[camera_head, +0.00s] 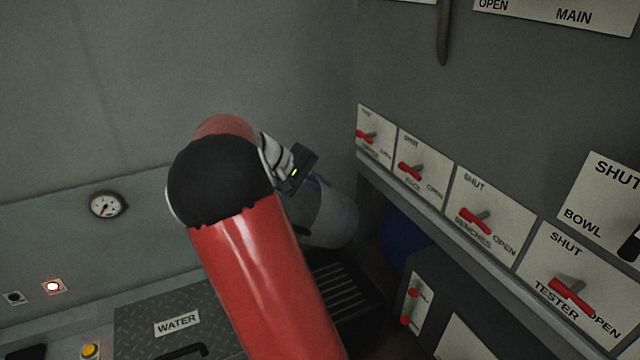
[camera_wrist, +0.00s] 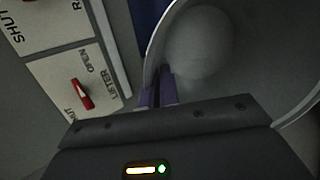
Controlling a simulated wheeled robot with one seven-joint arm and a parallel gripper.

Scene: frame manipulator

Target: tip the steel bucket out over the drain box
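The grey steel bucket (camera_head: 332,220) hangs in the middle of the head view, partly behind my arm, and looks tilted. My gripper (camera_head: 318,181) is at its upper edge. In the wrist view, the purple fingers of my gripper (camera_wrist: 158,88) are close together on the rim of the bucket (camera_wrist: 245,55), whose pale inside faces the camera.
A wall panel with red-handled valve switches (camera_head: 476,218) runs along the right, close to the bucket. A blue rounded object (camera_head: 402,238) is under its ledge. A box marked WATER (camera_head: 150,310) stands at lower left. A gauge (camera_head: 108,205) is on the back wall.

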